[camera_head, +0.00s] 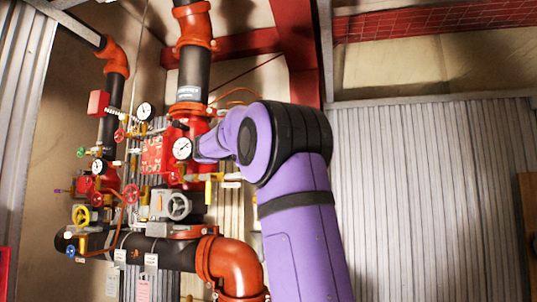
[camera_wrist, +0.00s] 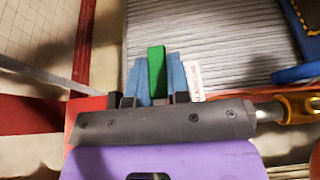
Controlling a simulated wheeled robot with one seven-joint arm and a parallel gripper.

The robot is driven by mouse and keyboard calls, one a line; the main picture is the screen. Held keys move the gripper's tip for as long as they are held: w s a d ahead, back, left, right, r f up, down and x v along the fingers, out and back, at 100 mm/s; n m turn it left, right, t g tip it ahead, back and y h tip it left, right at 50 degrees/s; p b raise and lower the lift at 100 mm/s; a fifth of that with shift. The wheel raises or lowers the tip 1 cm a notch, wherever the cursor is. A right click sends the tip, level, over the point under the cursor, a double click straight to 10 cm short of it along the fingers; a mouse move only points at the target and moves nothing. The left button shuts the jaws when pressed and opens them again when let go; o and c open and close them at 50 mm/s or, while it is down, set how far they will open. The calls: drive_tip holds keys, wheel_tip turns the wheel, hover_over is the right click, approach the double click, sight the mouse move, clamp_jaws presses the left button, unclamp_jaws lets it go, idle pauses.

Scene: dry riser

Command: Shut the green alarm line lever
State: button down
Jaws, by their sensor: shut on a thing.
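The green alarm line lever (camera_wrist: 156,72) shows in the wrist view as a flat green bar between the two blue fingertips of my gripper (camera_wrist: 157,85). The fingertips press on it from left and right, and its end sticks out a little past them. The lever's base and its valve are hidden by the gripper body. In the head view the purple wrist of my arm reaches to the red riser valve, and the arm hides the fingers and the lever.
In the wrist view a white tag (camera_wrist: 194,78) is right of the fingers, and a brass fitting (camera_wrist: 300,107) is at the right edge. The corrugated wall (camera_head: 430,200) at right is bare.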

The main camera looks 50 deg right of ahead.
drive_tip(key=shift+r, duration=0.1)
idle(0.4)
drive_tip(key=c, duration=1.1)
unclamp_jaws()
drive_tip(key=shift+v, duration=5.45)
drive_tip(key=shift+f, duration=0.25)
